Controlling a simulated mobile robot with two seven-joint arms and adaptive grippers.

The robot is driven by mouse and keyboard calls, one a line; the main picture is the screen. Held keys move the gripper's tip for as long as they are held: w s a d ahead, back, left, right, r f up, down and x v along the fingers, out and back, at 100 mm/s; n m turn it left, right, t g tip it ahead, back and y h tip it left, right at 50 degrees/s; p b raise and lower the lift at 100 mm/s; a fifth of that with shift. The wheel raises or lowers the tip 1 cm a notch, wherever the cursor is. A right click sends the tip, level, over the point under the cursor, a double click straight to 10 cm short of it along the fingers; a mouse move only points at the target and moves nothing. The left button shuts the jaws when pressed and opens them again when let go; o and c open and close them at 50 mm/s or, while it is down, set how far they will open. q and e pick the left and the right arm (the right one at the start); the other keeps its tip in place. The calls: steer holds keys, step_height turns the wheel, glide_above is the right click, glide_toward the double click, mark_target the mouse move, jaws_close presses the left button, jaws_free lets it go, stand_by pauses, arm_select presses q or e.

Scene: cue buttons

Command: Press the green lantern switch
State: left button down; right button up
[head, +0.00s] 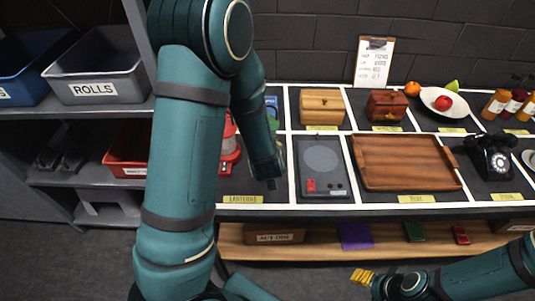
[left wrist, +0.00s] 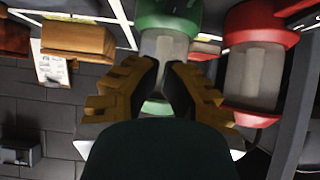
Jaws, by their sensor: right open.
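The green lantern (left wrist: 168,18) shows in the left wrist view, with a green top, a pale clear body and green at its other end. My left gripper (left wrist: 164,66) has its two yellow-brown fingers apart, with the lantern's body visible between them; I cannot tell whether they touch it. The lantern's switch is not discernible. My right gripper (head: 362,276) is open and empty, low in front of the shelf.
A yellow lanterns label (head: 243,199) marks the shelf edge. To the right are a dark device with a round plate (head: 321,160), a wooden tray (head: 405,162), wooden boxes (head: 322,106), a fruit plate (head: 430,97) and a black telephone (head: 490,158).

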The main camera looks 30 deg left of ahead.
arm_select(q)
steer(key=f, duration=0.1)
steer(key=w+f, duration=0.1)
steer(key=a+f+b, duration=0.1)
steer(key=shift+w+f, duration=0.25)
steer(key=shift+f, duration=0.15)
steer(key=shift+w+f, duration=0.1)
steer(key=shift+f, duration=0.55)
steer(key=shift+w+a+f+g+h+p, duration=0.2)
steer(key=shift+g+h+p, duration=0.3)
steer(key=shift+p, duration=0.4)
steer(key=shift+f, duration=0.25)
steer(key=shift+s+d, duration=0.1)
